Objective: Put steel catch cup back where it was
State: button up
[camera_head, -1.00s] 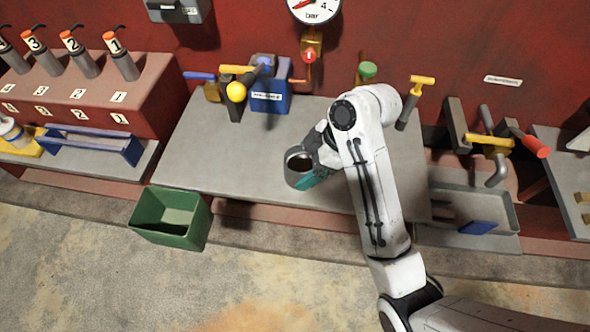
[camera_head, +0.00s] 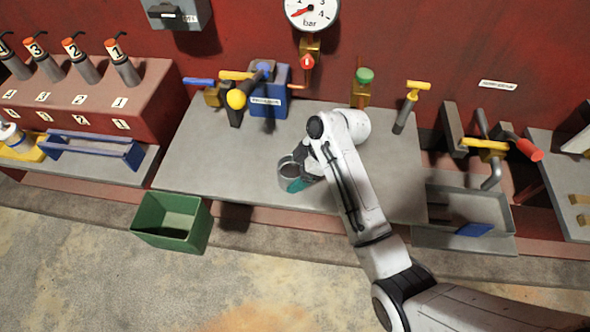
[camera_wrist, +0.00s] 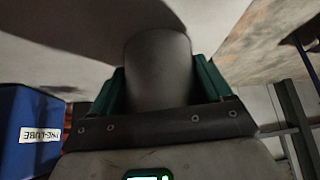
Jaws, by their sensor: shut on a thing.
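The steel catch cup (camera_head: 288,171) is a round grey metal cup, open at the top, over the left-middle part of the grey bench top. My gripper (camera_head: 300,184), with teal fingers, is shut on it from the right. In the wrist view the cup's grey surface (camera_wrist: 158,62) stands between the two green fingers of my gripper (camera_wrist: 160,85). I cannot tell whether the cup's base touches the bench. The cup looks roughly upright.
The grey bench top (camera_head: 215,165) is mostly clear. A blue labelled block (camera_head: 268,100) with valves stands behind. A green bin (camera_head: 172,220) stands at the front left. A grey tray (camera_head: 468,205) lies at right, and a blue holder (camera_head: 92,148) at left.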

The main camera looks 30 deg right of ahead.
jog(key=o, duration=1.1)
jog(key=shift+f, duration=0.1)
jog(key=shift+o, duration=0.2)
jog(key=v, duration=1.2)
jog(key=s+f+m+g+h, duration=0.1)
jog(key=s+f+m+h, duration=0.2)
jog(key=s, duration=1)
jog(key=s+f+m+h, duration=0.3)
jog(key=s+f+m, duration=0.4)
jog(key=s+m, duration=0.3)
jog(key=s+d, duration=0.1)
jog(key=s, duration=0.3)
jog(key=shift+m+g+b, duration=0.35)
jog(key=shift+m+g, duration=0.05)
